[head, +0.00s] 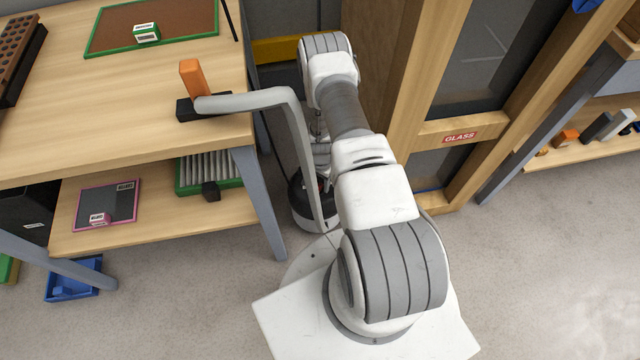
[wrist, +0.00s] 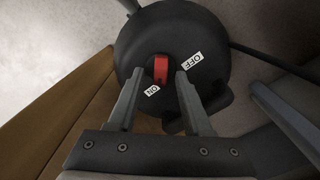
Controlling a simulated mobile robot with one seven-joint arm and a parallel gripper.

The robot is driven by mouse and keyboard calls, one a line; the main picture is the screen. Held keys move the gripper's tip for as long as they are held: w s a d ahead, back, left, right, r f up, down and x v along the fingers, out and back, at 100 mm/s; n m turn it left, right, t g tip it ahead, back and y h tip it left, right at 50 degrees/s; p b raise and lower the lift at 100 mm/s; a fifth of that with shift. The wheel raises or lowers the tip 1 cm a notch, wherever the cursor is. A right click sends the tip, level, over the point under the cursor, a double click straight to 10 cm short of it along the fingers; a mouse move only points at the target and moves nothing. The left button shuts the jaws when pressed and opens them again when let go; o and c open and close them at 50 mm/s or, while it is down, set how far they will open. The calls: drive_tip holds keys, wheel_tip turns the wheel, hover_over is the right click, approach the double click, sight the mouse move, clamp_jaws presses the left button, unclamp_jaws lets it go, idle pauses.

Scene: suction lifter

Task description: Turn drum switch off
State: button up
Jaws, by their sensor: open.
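The drum (wrist: 200,30) is a round black body with a red switch (wrist: 161,66) on its top, and a white OFF label (wrist: 193,61) and a white ON label (wrist: 152,90) beside the switch. My gripper (wrist: 159,73) is open in the wrist view, with one fingertip on each side of the red switch. I cannot tell whether either finger touches it. In the head view the drum (head: 298,200) stands on the floor beside the workbench, partly hidden behind a grey bent tube and my arm. My gripper is mostly hidden there.
The workbench (head: 130,140) with its grey leg stands left of the drum. A wooden cabinet (head: 395,60) with a GLASS label stands to the right. A grey bent tube (head: 305,140) rises by the drum. A dark cable (wrist: 270,62) runs off it to the right.

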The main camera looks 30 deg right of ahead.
clamp_jaws()
drive_tip(key=shift+n, duration=0.3)
idle(0.3)
drive_tip(key=n+b, duration=0.2)
drive_tip(key=n, duration=0.1)
drive_tip(key=shift+w+a, duration=0.1)
drive_tip(key=n+b, duration=0.1)
drive_tip(key=n, duration=0.4)
drive_tip(key=shift+n+b, duration=0.3)
drive_tip(key=shift+n, duration=0.1)
drive_tip(key=n+b, duration=0.1)
drive_tip(key=n, duration=0.3)
drive_tip(key=shift+a+n, duration=0.15)
drive_tip(key=shift+n, duration=0.15)
drive_tip(key=shift+a+n+b, duration=0.1)
drive_tip(key=shift+n+b, duration=0.25)
drive_tip(key=shift+n, duration=1.55)
